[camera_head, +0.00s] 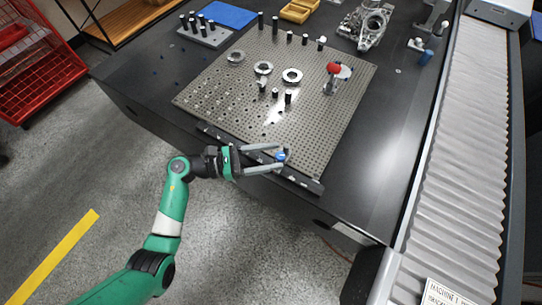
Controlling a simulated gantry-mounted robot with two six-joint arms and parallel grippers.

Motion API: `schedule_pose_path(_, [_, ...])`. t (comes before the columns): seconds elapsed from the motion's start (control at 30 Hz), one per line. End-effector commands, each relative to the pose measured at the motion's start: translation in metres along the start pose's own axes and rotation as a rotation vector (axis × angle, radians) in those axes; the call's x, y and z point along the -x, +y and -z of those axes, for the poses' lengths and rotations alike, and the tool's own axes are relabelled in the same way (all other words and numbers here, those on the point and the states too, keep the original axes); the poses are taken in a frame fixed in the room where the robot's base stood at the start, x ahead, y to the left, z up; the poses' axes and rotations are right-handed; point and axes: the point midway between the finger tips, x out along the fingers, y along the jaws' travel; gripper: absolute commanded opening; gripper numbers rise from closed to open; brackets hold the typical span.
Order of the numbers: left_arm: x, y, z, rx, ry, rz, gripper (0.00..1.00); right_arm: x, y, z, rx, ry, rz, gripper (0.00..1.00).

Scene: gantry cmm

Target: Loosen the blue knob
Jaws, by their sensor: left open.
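The blue knob (281,157) is small and sits near the front edge of the perforated plate, by a dark bar. My left gripper (281,158) reaches in from the left, with its two grey fingers apart. The fingertips are at the knob, one on its far side and one on its near side. Whether either finger touches the knob cannot be told at this size. My right gripper is not in view.
The perforated plate (215,106) carries metal rings, black posts and a red-topped part (334,69). A dark bar (300,180) runs along its front edge. A ribbed grey cover (455,160) borders the table on the right. A red rack (38,60) stands at far left.

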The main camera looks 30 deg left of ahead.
Motion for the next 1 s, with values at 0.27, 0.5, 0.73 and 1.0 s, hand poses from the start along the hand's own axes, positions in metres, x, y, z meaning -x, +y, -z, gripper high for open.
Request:
schedule_pose_path(0.27, [-0.0038, 0.0002, -0.0004, 0.000, 0.000, -0.001, 0.62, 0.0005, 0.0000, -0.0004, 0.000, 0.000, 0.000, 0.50])
schedule_pose_path(0.5, [-0.0035, 0.0001, -0.0003, 0.000, 0.000, -0.001, 0.22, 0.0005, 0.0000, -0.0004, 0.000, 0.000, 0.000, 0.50])
schedule_pose_path(0.73, [-0.0035, 0.0001, -0.0003, 0.000, 0.000, -0.001, 0.00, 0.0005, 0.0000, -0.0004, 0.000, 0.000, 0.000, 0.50])
schedule_pose_path(1.0, [-0.0035, -0.0009, -0.0015, 0.000, 0.000, -0.019, 0.00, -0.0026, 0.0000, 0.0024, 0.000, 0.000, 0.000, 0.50])
